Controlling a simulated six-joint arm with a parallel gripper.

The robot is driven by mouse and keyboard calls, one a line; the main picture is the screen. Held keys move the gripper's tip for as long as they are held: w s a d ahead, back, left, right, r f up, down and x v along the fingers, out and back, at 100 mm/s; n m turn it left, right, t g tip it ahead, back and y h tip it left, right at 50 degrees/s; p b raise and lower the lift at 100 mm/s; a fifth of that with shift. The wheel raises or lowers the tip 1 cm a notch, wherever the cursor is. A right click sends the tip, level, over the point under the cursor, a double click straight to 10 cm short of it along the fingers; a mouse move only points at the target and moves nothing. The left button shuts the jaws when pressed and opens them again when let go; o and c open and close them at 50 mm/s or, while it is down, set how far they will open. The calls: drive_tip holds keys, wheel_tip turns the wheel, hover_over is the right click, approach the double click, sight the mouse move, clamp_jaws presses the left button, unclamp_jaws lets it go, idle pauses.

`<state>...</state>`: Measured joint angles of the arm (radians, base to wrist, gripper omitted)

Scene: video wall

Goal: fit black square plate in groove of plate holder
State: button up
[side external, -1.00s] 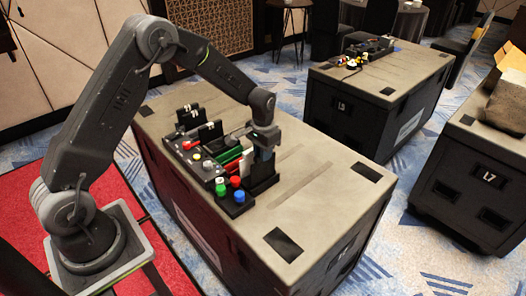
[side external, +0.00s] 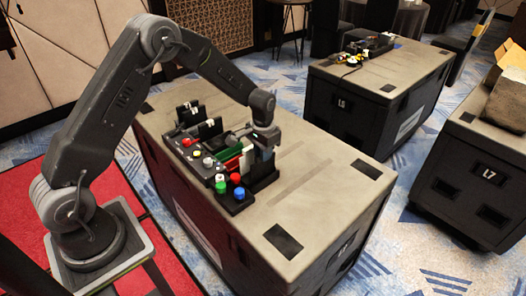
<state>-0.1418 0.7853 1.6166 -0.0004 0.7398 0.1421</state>
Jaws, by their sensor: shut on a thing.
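My gripper (side external: 265,140) points down over the right end of the assembly on the near case. It is shut on a dark thing, which seems to be the black square plate; the plate's outline is hard to tell from the dark parts around it. A black block (side external: 263,177) stands directly under my gripper and may be part of the plate holder. The groove is hidden at this angle. I cannot tell whether the plate touches the holder or sits in it.
Left of my gripper are upright black panels (side external: 210,129) with white marks, and green, red and white parts. A black button box (side external: 236,198) with green, red and blue knobs stands in front. The case top (side external: 318,195) is clear to the right.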

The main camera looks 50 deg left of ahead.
drive_tip(key=shift+f, duration=0.45)
idle(1.1)
drive_tip(key=o, duration=1)
drive_tip(key=shift+o, duration=0.2)
drive_tip(key=shift+r, duration=0.1)
drive_tip(key=shift+r, duration=3.9)
